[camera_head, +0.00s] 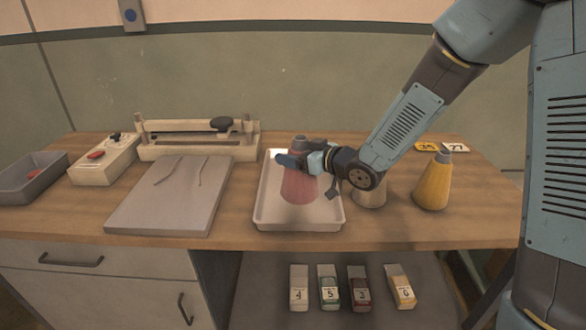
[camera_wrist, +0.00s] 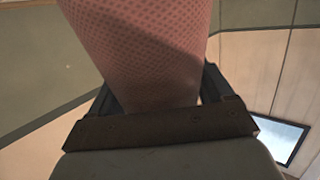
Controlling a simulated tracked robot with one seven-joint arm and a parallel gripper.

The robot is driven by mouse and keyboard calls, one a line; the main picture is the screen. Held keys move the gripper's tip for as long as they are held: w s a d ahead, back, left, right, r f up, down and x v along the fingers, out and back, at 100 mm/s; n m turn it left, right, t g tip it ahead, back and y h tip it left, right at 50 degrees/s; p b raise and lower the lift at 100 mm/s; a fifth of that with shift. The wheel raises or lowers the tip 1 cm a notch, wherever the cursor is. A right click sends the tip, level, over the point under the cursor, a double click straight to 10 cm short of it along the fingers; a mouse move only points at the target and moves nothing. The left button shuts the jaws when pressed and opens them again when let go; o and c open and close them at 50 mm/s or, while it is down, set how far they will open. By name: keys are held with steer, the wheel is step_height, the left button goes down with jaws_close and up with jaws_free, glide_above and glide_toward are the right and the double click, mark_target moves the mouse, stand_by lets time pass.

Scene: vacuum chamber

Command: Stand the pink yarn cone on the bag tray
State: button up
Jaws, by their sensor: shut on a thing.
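The pink yarn cone (camera_head: 298,187) is upright over the middle of the white bag tray (camera_head: 298,226), its narrow grey top upward. My gripper (camera_head: 300,160) is shut on the cone near its upper part, coming in from the right. The wrist view shows the cone's pink patterned side (camera_wrist: 145,50) between the fingers (camera_wrist: 160,105). I cannot tell from these views whether the cone's base touches the tray floor or hangs just above it. The tray holds nothing else that I can see.
A beige cone (camera_head: 369,195) and a yellow cone (camera_head: 434,183) stand right of the tray. A grey slab (camera_head: 170,200) with two cords lies to the left. A sealer-like device (camera_head: 200,145), a control box (camera_head: 103,165) and a grey bin (camera_head: 30,182) stand farther back and left.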

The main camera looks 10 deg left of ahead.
steer(key=shift+w+a+f, duration=0.25)
steer(key=shift+w+f, duration=0.35)
steer(key=shift+f, duration=0.15)
steer(key=shift+w+a+f, duration=0.2)
steer(key=shift+w+f, duration=0.35)
steer(key=shift+f, duration=1.75)
steer(key=o, duration=1.7)
steer(key=v, duration=1.2)
steer(key=shift+r, duration=0.1)
